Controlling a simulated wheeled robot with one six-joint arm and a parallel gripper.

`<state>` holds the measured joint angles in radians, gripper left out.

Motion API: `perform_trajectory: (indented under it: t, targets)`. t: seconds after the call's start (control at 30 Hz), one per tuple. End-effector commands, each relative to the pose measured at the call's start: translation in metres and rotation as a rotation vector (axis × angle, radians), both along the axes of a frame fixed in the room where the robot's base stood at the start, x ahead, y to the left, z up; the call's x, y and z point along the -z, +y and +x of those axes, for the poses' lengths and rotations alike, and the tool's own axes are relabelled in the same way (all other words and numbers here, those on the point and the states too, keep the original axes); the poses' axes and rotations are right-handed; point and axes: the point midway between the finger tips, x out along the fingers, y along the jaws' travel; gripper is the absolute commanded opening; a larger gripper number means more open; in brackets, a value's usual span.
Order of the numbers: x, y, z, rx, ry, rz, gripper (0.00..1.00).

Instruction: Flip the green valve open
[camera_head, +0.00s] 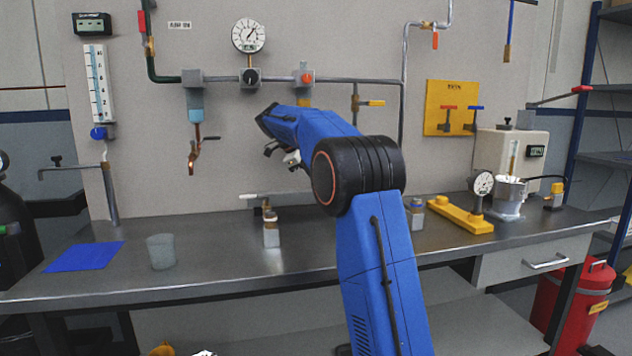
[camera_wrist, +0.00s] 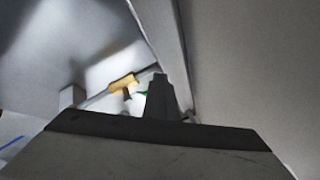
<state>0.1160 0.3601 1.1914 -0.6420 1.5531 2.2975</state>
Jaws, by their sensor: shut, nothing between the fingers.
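A small green piece (camera_wrist: 146,93) shows in the wrist view beside a brass valve body (camera_wrist: 122,84) on a pipe. Most of the green part is hidden behind my gripper, so its handle position cannot be told. My gripper (camera_wrist: 160,78) is shut and empty, with its tip close to the green piece in the picture; whether they touch is unclear. In the head view my gripper (camera_head: 281,154) is in front of the wall panel, above the bench. No green handle is visible there. A brass piece (camera_head: 304,102) shows just above my arm, below the orange-knob regulator (camera_head: 306,77).
A yellow-handled valve (camera_head: 370,102) is right of my arm. A white-handled valve (camera_head: 270,227) stands on the bench below. A grey cup (camera_head: 161,251) and blue mat (camera_head: 84,257) lie left. The bench's front middle is clear.

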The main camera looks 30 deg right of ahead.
Motion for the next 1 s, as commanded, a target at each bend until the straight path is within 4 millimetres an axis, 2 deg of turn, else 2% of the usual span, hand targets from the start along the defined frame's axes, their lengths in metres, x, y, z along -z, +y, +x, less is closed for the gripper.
perform_trajectory:
  t: [0.2,0.7,0.87,1.0]
  targets:
    - [0.0,-0.007,0.001,0.001,-0.002,-0.006,0.0]
    - [-0.002,-0.009,0.001,0.002,-0.005,-0.009,0.0]
    - [-0.012,-0.001,0.003,0.001,-0.007,-0.009,0.0]
    - [-0.028,0.015,0.003,-0.001,-0.005,-0.007,0.0]
